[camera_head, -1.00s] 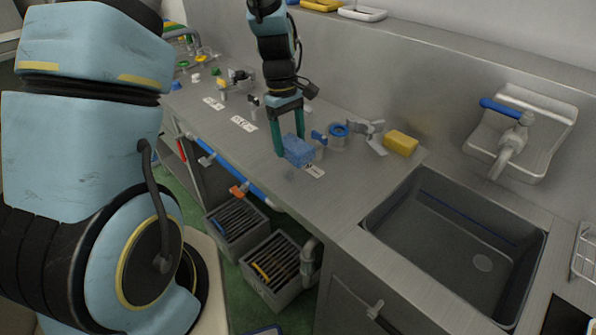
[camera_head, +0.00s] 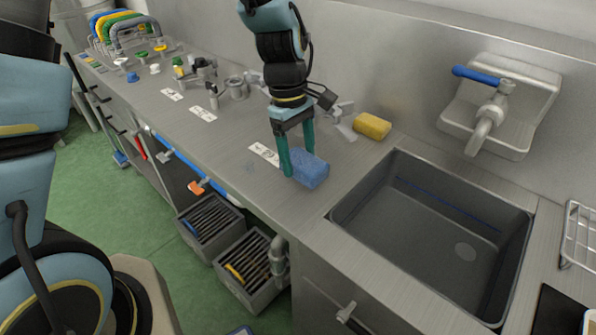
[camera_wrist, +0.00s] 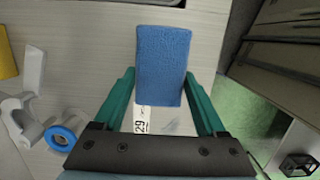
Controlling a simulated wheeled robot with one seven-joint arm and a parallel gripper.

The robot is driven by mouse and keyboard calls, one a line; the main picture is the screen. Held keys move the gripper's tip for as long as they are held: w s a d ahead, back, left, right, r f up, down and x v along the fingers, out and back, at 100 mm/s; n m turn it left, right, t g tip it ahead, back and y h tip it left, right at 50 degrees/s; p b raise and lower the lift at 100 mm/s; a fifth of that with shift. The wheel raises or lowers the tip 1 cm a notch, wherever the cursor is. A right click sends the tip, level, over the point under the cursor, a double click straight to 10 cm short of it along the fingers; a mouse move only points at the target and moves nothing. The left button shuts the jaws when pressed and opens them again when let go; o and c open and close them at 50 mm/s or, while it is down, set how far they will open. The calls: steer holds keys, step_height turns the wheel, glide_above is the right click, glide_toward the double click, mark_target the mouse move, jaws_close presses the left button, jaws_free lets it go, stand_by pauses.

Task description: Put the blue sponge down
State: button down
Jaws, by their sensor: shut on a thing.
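The blue sponge (camera_head: 311,172) is a rectangular block between the green fingers of my gripper (camera_head: 299,160), over the steel counter just left of the sink. My gripper is shut on it and points down. In the wrist view the sponge (camera_wrist: 163,60) sits between the two fingertips (camera_wrist: 160,78), its far end reaching past them. It looks low, close to the counter top (camera_head: 225,150), but I cannot tell whether its underside touches. A white printed label (camera_head: 264,154) lies on the counter beside it.
A yellow sponge (camera_head: 372,126) lies behind, near the back wall. The dark sink (camera_head: 345,209) and wall tap (camera_head: 483,128) are at the right. Grey fittings (camera_head: 237,87) stand behind on the left. The counter's front edge is close, with grey bins (camera_head: 211,226) below.

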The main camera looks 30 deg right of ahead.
mark_target(299, 186)
steer(key=shift+f+p, duration=0.45)
steer(key=shift+f, duration=1.9)
steer(key=shift+f, duration=0.1)
jaws_free()
steer(key=r+b, duration=0.1)
steer(key=r, duration=0.3)
steer(key=w+r, duration=0.1)
steer(key=r, duration=0.3)
steer(key=w+r+b, duration=0.1)
steer(key=r, duration=0.3)
steer(key=shift+a+b, duration=0.25)
steer(key=shift+b, duration=0.1)
